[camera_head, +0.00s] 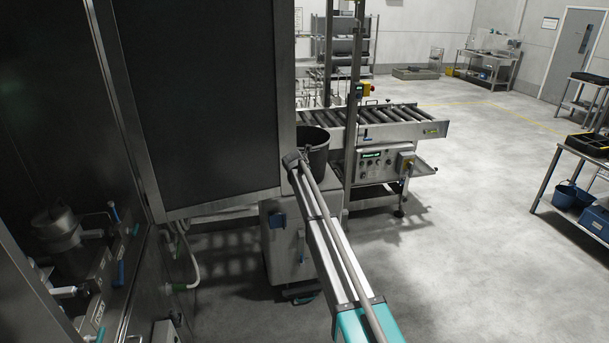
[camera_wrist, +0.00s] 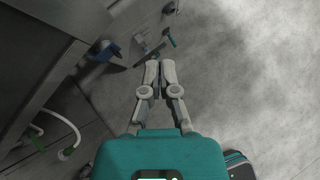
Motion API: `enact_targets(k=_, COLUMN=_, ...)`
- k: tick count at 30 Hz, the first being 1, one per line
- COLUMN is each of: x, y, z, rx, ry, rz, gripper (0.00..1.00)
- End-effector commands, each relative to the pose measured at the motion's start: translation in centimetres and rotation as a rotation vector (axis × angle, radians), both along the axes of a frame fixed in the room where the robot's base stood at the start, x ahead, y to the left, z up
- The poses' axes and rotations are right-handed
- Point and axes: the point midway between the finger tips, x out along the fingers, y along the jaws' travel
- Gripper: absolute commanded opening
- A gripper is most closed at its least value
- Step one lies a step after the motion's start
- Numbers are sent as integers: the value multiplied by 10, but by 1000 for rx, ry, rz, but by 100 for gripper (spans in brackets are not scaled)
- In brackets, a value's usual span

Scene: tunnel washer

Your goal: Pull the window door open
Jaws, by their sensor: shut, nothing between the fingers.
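A large dark panel in a steel frame (camera_head: 200,95) fills the upper left of the head view. It looks like the window door, but I cannot make out a handle or whether it stands open. In the wrist view, my gripper (camera_wrist: 152,75) points up the picture with its two grey fingers together and nothing between them. A grey steel surface lies left of the fingers, and floor shows beyond them. The fingertips touch nothing that I can see. I cannot make out the fingers in the head view.
Valves and pipes (camera_head: 100,250) line the lower left. A roller conveyor (camera_head: 390,116) stands at the back.

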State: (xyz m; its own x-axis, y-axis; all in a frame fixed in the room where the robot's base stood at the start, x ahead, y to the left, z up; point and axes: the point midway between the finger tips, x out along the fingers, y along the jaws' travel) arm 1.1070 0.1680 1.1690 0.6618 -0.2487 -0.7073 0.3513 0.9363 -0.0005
Motion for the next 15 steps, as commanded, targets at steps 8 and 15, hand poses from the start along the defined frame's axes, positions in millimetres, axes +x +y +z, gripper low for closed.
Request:
enact_targets(k=8, x=-6, y=-2, z=7, rx=1, ry=0, rz=1, gripper=0)
enact_targets(k=15, x=-6, y=-2, z=6, rx=0, ry=0, rz=1, gripper=0)
